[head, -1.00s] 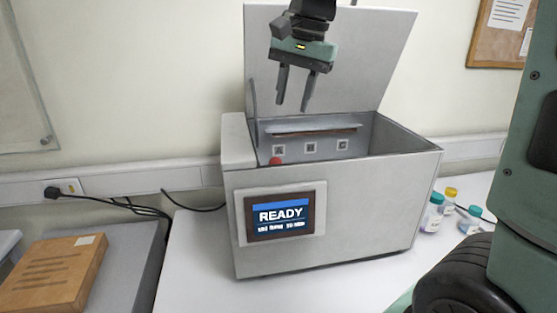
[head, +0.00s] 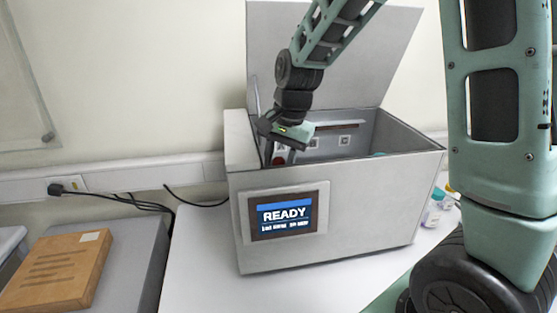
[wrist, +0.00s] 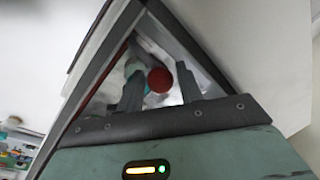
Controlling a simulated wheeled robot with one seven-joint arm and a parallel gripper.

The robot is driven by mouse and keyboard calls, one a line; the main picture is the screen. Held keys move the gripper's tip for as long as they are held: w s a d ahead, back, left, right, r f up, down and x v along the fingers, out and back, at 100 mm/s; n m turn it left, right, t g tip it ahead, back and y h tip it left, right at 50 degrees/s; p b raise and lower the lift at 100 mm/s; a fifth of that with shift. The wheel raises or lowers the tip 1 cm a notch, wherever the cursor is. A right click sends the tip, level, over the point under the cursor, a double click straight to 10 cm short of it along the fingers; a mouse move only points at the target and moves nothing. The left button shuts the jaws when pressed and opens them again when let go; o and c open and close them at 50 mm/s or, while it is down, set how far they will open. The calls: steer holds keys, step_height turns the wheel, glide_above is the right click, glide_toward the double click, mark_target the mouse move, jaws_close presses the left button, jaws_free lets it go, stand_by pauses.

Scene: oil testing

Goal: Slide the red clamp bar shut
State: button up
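A red round knob (head: 280,159) shows inside the left end of the open grey tester box. I take it to be part of the red clamp bar; the rest of the bar cannot be made out. My gripper (head: 280,154) points down into the box at that end. In the wrist view, the red knob (wrist: 160,80) appears between the two spread fingers of my gripper (wrist: 160,85). The gripper is open. I cannot tell whether either finger touches the knob or how far below the fingertips it lies.
The grey tester box (head: 345,210) has its lid (head: 385,50) raised behind it and a READY screen (head: 285,215) in front. Its walls closely border my gripper. Small vials (head: 436,208) stand to the right. A brown package (head: 55,270) lies at the far left.

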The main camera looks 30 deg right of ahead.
steer(key=shift+w+f, duration=0.1)
steer(key=shift+f, duration=0.35)
jaws_close()
steer(key=shift+w+d+r, duration=0.1)
steer(key=shift+w+d, duration=0.15)
steer(key=shift+w, duration=0.35)
steer(key=shift+w+d, duration=0.25)
steer(key=shift+w, duration=0.35)
jaws_free()
steer(key=shift+w, duration=0.1)
